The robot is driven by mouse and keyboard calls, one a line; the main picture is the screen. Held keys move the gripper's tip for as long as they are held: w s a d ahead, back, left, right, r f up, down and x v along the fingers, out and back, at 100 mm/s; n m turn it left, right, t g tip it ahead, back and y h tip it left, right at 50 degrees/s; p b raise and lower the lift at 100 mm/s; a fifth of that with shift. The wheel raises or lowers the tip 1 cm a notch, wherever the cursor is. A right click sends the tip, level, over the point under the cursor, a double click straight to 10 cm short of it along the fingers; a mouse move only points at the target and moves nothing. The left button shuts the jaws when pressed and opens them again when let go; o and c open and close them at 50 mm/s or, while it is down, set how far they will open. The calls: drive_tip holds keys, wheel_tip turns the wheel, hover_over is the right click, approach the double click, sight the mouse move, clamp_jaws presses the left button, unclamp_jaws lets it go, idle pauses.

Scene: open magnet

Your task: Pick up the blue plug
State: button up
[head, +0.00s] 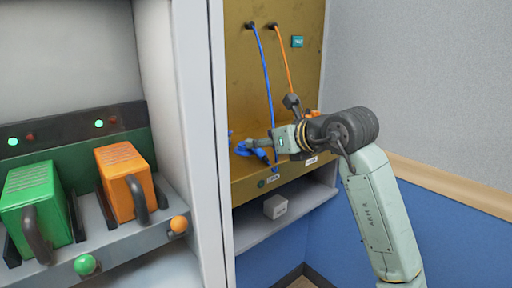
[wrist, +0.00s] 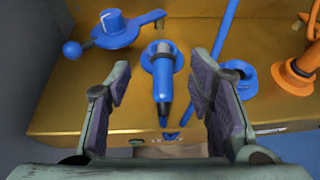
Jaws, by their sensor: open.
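The blue plug (wrist: 162,78), a blue cylinder with a dark end, shows in the middle of the wrist view, seated at a blue ring on the brass panel (wrist: 75,110). My gripper (wrist: 163,88) is open, with one finger on each side of the plug and a visible gap on both sides. In the head view my gripper (head: 268,144) is at the lower part of the panel, and I cannot make out the plug clearly there.
A blue lever with a ball end (wrist: 118,32) is left of the plug. A blue cable (wrist: 213,62), an empty-looking blue ring (wrist: 240,78) and an orange fitting (wrist: 293,76) are on the right. A white post (head: 217,140) and green (head: 38,203) and orange (head: 124,180) boxes stand left.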

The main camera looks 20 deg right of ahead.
sight(257, 150)
drive_tip(key=shift+d+f+p+x, duration=0.1)
drive_tip(key=shift+p+x, duration=0.45)
drive_tip(key=shift+x, duration=0.8)
drive_tip(key=shift+d+f+p+x, duration=0.15)
drive_tip(key=shift+p+x, duration=0.35)
drive_tip(key=shift+x, duration=0.8)
drive_tip(key=shift+r, duration=0.1)
clamp_jaws()
